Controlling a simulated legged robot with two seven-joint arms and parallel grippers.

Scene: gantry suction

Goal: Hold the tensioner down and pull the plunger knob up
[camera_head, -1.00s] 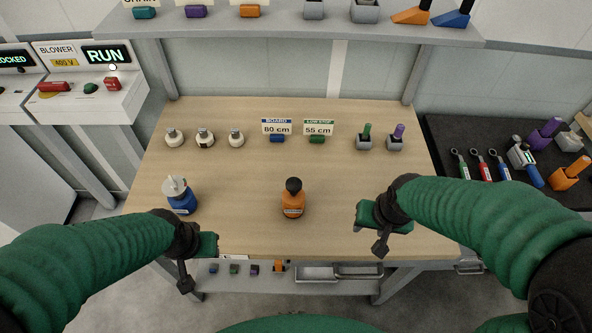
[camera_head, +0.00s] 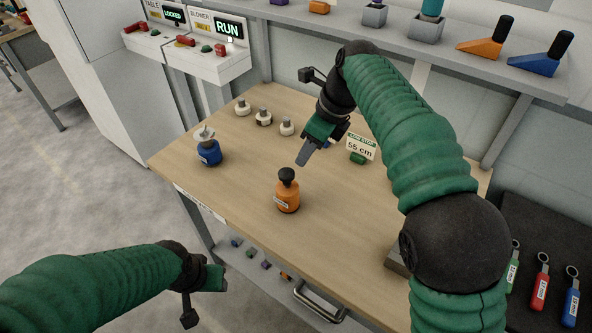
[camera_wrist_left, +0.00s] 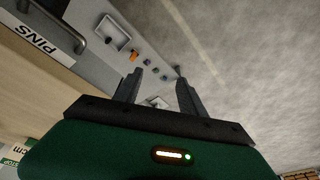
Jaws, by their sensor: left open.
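An orange bottle-shaped unit (camera_head: 288,197) with a black knob (camera_head: 287,174) on top stands upright on the wooden bench top. A blue unit (camera_head: 209,153) with a pale top stands to its left, near the bench's left edge. I cannot tell which one is the tensioner. My right gripper (camera_head: 304,157) hangs above the bench, pointing down, just above and behind the black knob in the picture, apparently apart from it. Its fingers overlap, so their opening is unclear. My left gripper (camera_head: 220,279) is off the bench's front side; its fingers are apart and empty in the left wrist view (camera_wrist_left: 158,80).
Several white knobs (camera_head: 264,117) stand at the back left of the wooden bench (camera_head: 235,200). A "55 cm" sign (camera_head: 361,147) stands behind my right arm. A shelf (camera_head: 455,50) runs above the back. A control box (camera_head: 225,65) reads RUN. The bench front is clear.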

